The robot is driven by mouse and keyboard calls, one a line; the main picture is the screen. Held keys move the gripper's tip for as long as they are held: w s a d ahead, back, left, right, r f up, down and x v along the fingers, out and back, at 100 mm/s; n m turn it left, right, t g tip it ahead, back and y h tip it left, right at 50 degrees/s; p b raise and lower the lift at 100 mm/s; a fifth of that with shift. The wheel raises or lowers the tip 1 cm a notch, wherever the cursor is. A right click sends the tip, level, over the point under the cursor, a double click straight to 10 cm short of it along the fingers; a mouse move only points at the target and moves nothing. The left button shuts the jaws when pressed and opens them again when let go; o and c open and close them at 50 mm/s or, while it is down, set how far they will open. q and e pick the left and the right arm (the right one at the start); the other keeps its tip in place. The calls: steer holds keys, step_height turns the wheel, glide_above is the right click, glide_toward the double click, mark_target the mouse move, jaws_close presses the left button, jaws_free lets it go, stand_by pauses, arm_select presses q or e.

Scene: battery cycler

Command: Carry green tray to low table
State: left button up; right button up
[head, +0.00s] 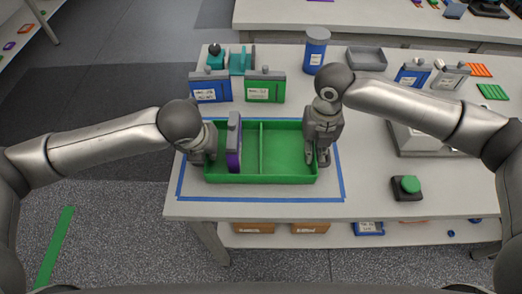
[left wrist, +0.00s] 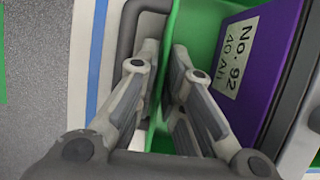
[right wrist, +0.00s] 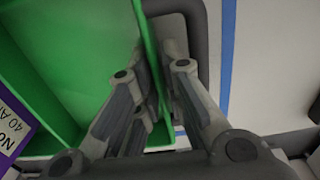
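The green tray (head: 285,165) sits level on the white table, with a divider (head: 261,148) across its middle. A purple battery module (head: 234,145) stands upright in its left compartment; its "No. 92" label side shows in the left wrist view (left wrist: 262,60). My left gripper (head: 203,158) is at the tray's left end, its fingers closed in on either side of the end wall (left wrist: 168,100) by a grey handle (left wrist: 128,30). My right gripper (head: 318,160) is likewise at the right end, fingers on either side of that wall (right wrist: 150,60). Exact finger contact is partly hidden.
Blue tape (head: 262,199) outlines the tray's spot. Blue (head: 210,89) and green (head: 265,87) modules stand behind it. A blue cylinder (head: 316,48), a grey bin (head: 366,58) and a green button (head: 408,186) are also on the table. A green floor strip (head: 55,245) lies at left.

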arm_select(q)
jaws_close()
arm_select(e)
jaws_close()
arm_select(q)
steer(key=shift+w+r, duration=0.1)
steer(key=shift+r, duration=0.05)
arm_select(e)
steer(key=shift+w+r, duration=0.1)
steer(key=shift+r, duration=0.05)
